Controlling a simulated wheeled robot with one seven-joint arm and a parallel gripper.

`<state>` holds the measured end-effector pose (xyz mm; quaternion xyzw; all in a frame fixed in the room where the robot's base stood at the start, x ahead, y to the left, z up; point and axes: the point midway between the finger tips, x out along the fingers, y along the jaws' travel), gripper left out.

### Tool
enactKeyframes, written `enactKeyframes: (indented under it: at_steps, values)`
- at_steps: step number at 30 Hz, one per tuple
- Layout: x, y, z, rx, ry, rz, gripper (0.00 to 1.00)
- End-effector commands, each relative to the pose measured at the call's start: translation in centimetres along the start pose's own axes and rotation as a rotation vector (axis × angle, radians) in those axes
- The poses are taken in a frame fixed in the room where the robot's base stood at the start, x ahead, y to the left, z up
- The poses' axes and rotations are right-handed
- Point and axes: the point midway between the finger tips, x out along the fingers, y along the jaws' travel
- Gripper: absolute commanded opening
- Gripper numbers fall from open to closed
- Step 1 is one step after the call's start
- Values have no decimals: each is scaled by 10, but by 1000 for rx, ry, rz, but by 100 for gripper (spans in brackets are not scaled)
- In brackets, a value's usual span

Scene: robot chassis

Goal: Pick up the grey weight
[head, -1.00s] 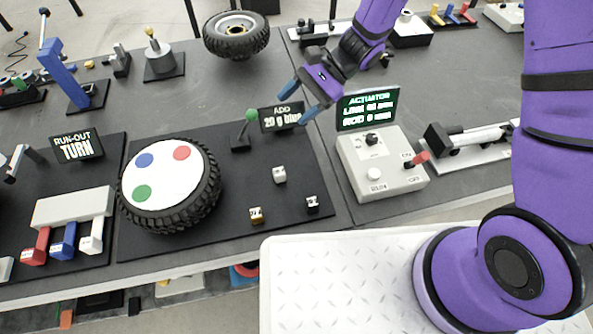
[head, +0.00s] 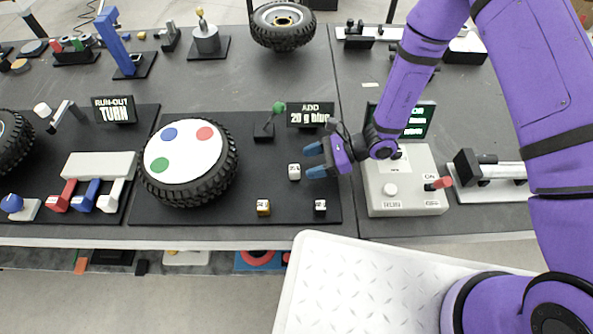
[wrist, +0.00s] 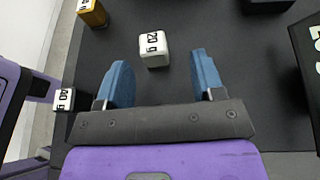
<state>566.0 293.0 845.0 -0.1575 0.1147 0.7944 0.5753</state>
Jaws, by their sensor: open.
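The grey weight (head: 294,171) is a small pale block on the black board to the right of the tire. In the wrist view the grey weight (wrist: 154,50) shows a "20 g" label and lies just beyond the fingertips, roughly between their lines. My gripper (head: 311,161) is open and empty beside it, on its right in the head view. In the wrist view my gripper (wrist: 160,72) shows two blue fingers spread apart, wider than the weight. I cannot tell the exact height of the fingers above the board.
An orange weight (head: 263,207) and a black weight (head: 320,206) stand nearer the board's front edge. The tire with a white disc (head: 183,150) lies to the left. The "ADD 20 g" sign (head: 310,114) and a green-knobbed lever (head: 278,108) stand behind. A control box (head: 403,185) is right.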

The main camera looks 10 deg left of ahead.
Motion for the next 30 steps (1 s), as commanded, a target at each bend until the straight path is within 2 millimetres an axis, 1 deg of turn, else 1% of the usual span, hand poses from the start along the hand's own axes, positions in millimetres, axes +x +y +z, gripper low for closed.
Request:
enactKeyframes:
  at_steps: [1,3,8,10,15,18,22,28,29,30]
  values:
    - [7,1,0,0,0,2,62]
    - [14,1,0,0,1,2,62]
    - [22,1,0,-1,1,0,62]
    - [28,3,1,-1,0,3,62]
    - [52,9,2,-2,1,3,62]
    - [63,8,2,-2,1,1,62]
    - [70,8,2,-2,1,1,62]
    - [71,8,2,-1,1,0,62]
    - [71,8,2,-1,1,0,59]
    - [71,8,2,-1,1,0,50]
